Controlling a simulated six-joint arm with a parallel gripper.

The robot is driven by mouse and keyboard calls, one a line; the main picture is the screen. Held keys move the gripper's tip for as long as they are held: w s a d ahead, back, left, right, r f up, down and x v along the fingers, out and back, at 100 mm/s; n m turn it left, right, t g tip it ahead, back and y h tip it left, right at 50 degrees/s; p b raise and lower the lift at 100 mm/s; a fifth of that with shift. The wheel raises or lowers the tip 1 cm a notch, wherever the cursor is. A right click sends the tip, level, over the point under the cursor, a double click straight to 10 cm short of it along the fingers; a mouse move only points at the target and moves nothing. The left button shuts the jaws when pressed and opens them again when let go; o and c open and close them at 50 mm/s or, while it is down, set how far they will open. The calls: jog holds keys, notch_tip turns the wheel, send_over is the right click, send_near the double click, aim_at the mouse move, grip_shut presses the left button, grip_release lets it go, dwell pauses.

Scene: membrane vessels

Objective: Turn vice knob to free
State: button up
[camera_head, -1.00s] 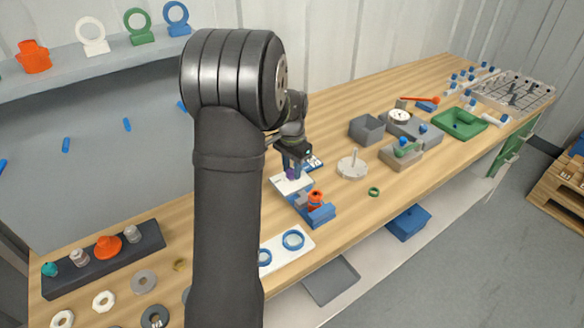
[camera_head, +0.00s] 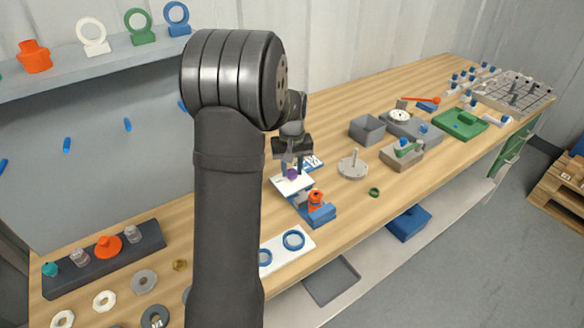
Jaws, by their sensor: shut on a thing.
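The vice (camera_head: 322,215) is a blue block on the table right of my arm, with an orange vessel (camera_head: 315,198) standing in it. A small purple knob (camera_head: 292,174) shows just behind the vice, over a white plate (camera_head: 283,185). My gripper (camera_head: 294,171) points down at the purple knob and is shut on it. The fingers are small and dark here, and they partly hide the knob. How far the knob is turned cannot be told.
A white card with dark marks (camera_head: 313,162) lies just behind my gripper. A grey round base with a peg (camera_head: 352,167) and a green ring (camera_head: 374,192) lie to the right. A white plate with blue rings (camera_head: 305,245) lies in front of the vice.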

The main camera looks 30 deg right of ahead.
aim_at(292, 171)
jog(key=n, duration=0.5)
jog(key=shift+n, duration=0.4)
dwell(0.3)
jog(key=o, duration=1)
jog(key=shift+c, duration=0.2)
notch_tip(292, 171, up, 18)
jog(key=shift+f, duration=0.25)
